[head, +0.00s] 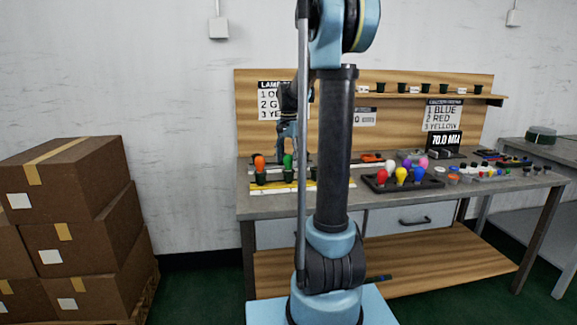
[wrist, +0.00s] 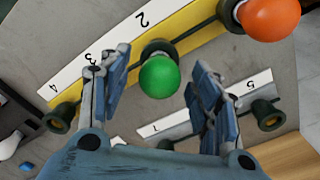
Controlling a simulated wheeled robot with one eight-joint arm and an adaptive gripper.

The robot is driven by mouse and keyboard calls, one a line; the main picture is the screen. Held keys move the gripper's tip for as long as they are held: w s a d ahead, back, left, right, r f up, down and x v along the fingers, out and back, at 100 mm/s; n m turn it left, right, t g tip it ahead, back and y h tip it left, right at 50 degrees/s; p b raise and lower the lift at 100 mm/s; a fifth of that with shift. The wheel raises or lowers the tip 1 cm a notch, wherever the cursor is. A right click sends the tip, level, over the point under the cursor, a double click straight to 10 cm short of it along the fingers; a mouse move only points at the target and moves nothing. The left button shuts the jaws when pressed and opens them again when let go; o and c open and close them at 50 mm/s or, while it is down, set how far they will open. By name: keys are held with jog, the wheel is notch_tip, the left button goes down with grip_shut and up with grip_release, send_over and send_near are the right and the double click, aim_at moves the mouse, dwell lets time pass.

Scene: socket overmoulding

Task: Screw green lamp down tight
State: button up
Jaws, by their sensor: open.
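The green lamp (wrist: 159,77) stands in a dark green socket (wrist: 158,47) on a yellow strip (wrist: 200,38) in the wrist view. My gripper (wrist: 160,82) is open, with one finger on each side of the green lamp and a visible gap on both sides. In the head view the green lamp (head: 288,160) is on the left part of the bench, just below my gripper (head: 289,145). How deep the lamp sits in its socket cannot be told.
Empty sockets (wrist: 62,116) lie to the left and right. A dark tray (head: 376,184) with coloured lamps stands right on the bench. Cardboard boxes (head: 62,178) are stacked at left.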

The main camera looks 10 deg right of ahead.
jog(key=n, duration=0.4)
jog(key=shift+n, duration=2.6)
jog(key=c, duration=0.9)
jog(key=shift+m, duration=2.3)
jog(key=shift+c, duration=0.4)
